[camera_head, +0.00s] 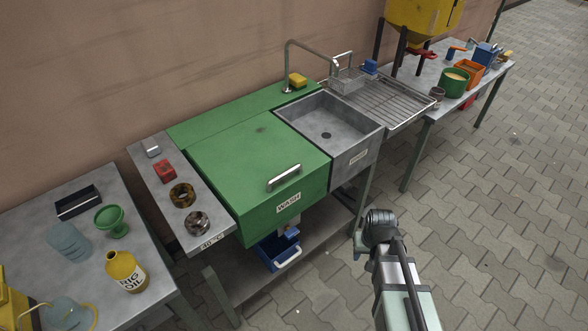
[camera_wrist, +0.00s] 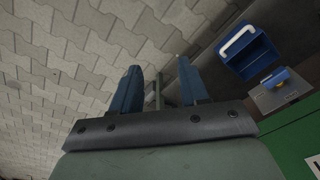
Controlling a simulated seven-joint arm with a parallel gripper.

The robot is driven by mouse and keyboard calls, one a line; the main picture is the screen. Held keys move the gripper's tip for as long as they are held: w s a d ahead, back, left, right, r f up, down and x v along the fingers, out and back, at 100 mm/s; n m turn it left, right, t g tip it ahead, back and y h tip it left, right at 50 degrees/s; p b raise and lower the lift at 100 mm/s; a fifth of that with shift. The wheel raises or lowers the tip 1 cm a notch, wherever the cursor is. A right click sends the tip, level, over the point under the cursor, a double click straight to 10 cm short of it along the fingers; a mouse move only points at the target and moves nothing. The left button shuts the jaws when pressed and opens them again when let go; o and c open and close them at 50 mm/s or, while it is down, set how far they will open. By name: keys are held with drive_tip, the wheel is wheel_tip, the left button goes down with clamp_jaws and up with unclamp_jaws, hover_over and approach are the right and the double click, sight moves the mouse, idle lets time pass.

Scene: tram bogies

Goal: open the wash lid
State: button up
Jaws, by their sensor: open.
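The wash lid (camera_head: 245,160) is a green flat cover, lying closed on the wash unit. A silver bar handle (camera_head: 284,178) sits near its front edge, above a white label reading WASH (camera_head: 288,203). My gripper (camera_head: 362,247) is in front of the unit, to the right of and lower than the handle, apart from it. In the wrist view my gripper (camera_wrist: 160,87) shows two blue fingers spread apart with nothing held between them. The handle does not show in the wrist view; only a green strip of the unit (camera_wrist: 290,145) does.
A grey sink (camera_head: 325,133) with a tap and a wire drainer (camera_head: 385,98) adjoin on the right. A narrow shelf (camera_head: 160,185) with small parts is on the left. A blue bin (camera_head: 278,252) is below, also in the wrist view (camera_wrist: 250,52). Paved floor in front is clear.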

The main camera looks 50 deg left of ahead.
drive_tip(key=s+a+r+n+y, duration=0.1)
drive_tip(key=a+r, duration=0.7)
drive_tip(key=a, duration=0.2)
wheel_tip(320, 180, up, 27)
drive_tip(key=m+y, duration=0.2)
drive_tip(key=y, duration=0.1)
hover_over(285, 172)
drive_tip(key=w+d, duration=0.1)
drive_tip(key=f+m, duration=0.2)
drive_tip(key=f, duration=0.2)
drive_tip(key=f+m+h, duration=0.1)
drive_tip(key=f+m, duration=0.2)
drive_tip(key=f, duration=0.2)
drive_tip(key=s+f+m+h, duration=0.1)
drive_tip(key=f+m, duration=0.2)
drive_tip(key=f, duration=0.2)
drive_tip(key=shift+a+f, duration=0.15)
drive_tip(key=shift+a, duration=0.15)
drive_tip(key=shift+c, duration=0.2)
clamp_jaws()
